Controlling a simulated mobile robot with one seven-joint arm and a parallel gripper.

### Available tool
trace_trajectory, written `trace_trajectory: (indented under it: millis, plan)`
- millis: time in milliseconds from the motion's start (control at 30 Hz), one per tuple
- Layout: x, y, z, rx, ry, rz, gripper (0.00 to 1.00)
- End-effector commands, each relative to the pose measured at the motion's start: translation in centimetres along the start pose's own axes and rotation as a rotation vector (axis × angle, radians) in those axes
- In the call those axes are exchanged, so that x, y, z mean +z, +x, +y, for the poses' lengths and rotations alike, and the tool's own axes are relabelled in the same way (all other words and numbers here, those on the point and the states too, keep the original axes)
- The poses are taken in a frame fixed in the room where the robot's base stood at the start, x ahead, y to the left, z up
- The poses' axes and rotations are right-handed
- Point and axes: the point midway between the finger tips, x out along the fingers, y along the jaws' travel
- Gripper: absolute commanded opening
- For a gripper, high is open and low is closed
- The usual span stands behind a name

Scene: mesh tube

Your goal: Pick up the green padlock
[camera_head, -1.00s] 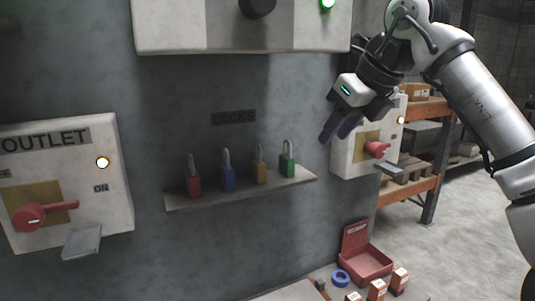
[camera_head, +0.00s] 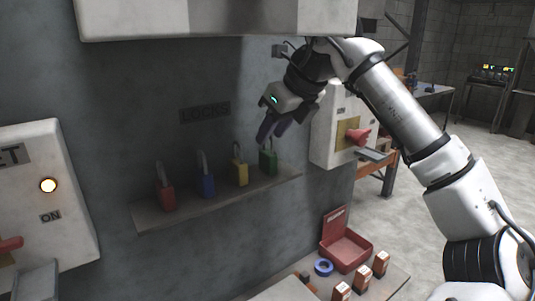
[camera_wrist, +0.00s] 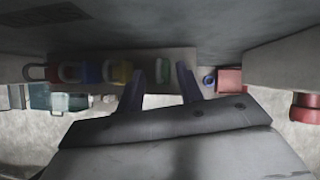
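The green padlock (camera_head: 268,162) stands upright at the right end of a wall shelf (camera_head: 212,208) under the "LOCKS" label. My gripper (camera_head: 270,133) is just above it in the head view, apart from the wall. In the wrist view my gripper (camera_wrist: 161,84) is open. The green padlock (camera_wrist: 163,73) shows between its two dark fingers, a little beyond the tips. I cannot tell from these views whether a finger touches it.
The yellow padlock (camera_head: 240,173), blue padlock (camera_head: 206,186) and red padlock (camera_head: 166,196) stand left of it. A switch box (camera_head: 333,135) is to the right, and a grey cabinet (camera_head: 200,18) hangs above. An open red box (camera_head: 345,247) sits below.

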Motion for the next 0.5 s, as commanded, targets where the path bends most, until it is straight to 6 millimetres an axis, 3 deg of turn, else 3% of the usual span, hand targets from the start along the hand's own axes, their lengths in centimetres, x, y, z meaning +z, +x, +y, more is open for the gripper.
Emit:
trace_trajectory:
  millis: [200, 467, 500]
  plan:
    - [0.0, 2.5, 0.1, 0.003, 0.000, 0.000, 0.36]
    - [0.0, 2.8, 0.1, 0.001, 0.000, 0.000, 0.36]
    - [0.0, 2.8, 0.1, 0.001, 0.000, 0.000, 0.31]
